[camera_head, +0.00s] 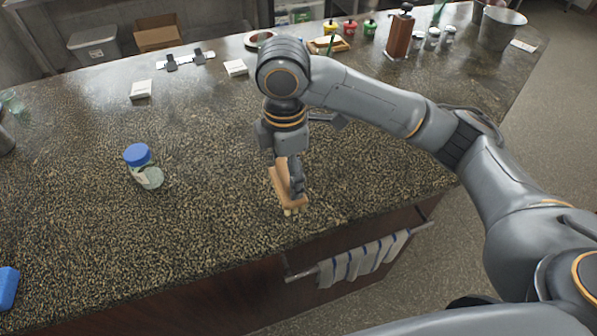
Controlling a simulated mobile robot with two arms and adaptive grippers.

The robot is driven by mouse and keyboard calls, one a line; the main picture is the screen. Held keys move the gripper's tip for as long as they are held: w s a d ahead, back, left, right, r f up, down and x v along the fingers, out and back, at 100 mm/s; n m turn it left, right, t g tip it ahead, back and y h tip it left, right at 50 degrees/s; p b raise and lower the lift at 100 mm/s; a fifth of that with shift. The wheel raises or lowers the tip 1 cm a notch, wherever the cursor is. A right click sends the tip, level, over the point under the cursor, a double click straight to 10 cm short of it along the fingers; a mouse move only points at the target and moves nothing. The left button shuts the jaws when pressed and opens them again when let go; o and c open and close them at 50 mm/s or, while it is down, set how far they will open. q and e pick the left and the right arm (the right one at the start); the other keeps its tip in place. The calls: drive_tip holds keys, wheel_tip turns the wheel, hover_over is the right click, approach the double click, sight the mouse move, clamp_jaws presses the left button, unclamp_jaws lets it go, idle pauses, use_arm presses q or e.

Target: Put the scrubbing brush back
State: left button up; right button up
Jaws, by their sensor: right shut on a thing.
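The scrubbing brush (279,184) is a small wooden block with pale bristles showing at its lower end. It is at the front edge of the speckled counter (215,225), near the middle of the view. My right gripper (296,185) points down over it and is shut on it. The gripper and wrist hide part of the brush. I cannot tell whether the bristles touch the counter. My left gripper is not in view.
A jar with a blue lid (138,155) stands left of the brush. A blue block (8,287) lies at the lower left. A striped towel (363,259) hangs on a rail below the front edge. Condiment pots (350,27) and a metal bucket (499,29) stand at the back. The counter's middle is clear.

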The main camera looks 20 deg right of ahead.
drive_tip(key=w+d+f+p, duration=0.1)
drive_tip(key=w+f, duration=0.1)
drive_tip(key=f, duration=0.1)
drive_tip(key=w+d+f+p, duration=0.1)
drive_tip(key=w+f, duration=0.1)
drive_tip(key=f, duration=0.1)
drive_tip(key=w+d+f+p, duration=0.1)
drive_tip(key=w+f, duration=0.2)
drive_tip(key=shift+d+f, duration=0.2)
drive_tip(key=shift+d, duration=0.2)
drive_tip(key=shift+f, duration=0.3)
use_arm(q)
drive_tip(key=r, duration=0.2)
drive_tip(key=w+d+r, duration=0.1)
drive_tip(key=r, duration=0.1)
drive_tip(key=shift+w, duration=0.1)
use_arm(e)
drive_tip(key=shift+f, duration=0.15)
drive_tip(key=o, duration=1.1)
drive_tip(key=shift+f, duration=0.1)
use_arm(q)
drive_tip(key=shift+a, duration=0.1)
